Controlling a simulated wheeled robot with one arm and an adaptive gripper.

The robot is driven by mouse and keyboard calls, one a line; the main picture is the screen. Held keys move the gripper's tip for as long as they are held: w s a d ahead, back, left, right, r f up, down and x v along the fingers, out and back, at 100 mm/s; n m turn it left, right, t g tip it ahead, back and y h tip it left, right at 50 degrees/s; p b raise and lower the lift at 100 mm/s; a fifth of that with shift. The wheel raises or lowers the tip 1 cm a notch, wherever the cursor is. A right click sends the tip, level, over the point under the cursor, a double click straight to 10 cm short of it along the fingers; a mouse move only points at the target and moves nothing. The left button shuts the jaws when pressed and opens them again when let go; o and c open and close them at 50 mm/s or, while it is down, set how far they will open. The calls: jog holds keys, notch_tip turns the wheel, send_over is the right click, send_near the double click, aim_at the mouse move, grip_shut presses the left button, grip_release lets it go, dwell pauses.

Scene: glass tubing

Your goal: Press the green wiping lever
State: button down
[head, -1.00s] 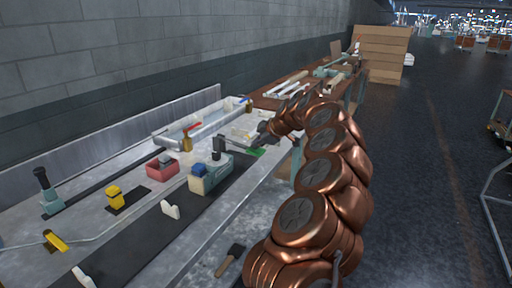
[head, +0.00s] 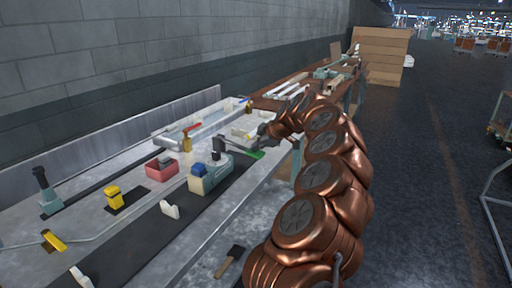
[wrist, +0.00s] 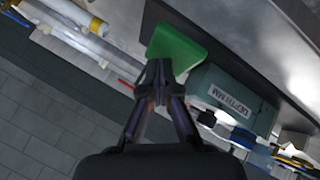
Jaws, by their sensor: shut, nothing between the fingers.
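The green lever (head: 255,154) sticks out to the right from a teal machine (head: 216,172) on the bench. In the wrist view the lever shows as a flat green paddle (wrist: 178,48), just beyond my fingertips. My gripper (wrist: 158,72) is shut and empty, its fingertips pointing at the near edge of the paddle. I cannot tell whether they touch it. In the head view my gripper (head: 262,137) is small and dark beside the lever's outer end. The machine's labelled teal body (wrist: 233,100) is to the right in the wrist view.
A red bin (head: 162,169), a yellow block (head: 114,197) and white clips stand on the bench left of the machine. A long pale tray (head: 200,123) lies behind, by the wall.

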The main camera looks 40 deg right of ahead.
jog(key=shift+f+b, duration=0.65)
jog(key=shift+f, duration=0.15)
dwell(0.9)
jog(key=shift+r, duration=0.1)
dwell(0.4)
jog(key=shift+r+p, duration=0.45)
jog(key=shift+r, duration=2.15)
jog(key=shift+r+p, duration=0.8)
jog(key=shift+r, duration=1.7)
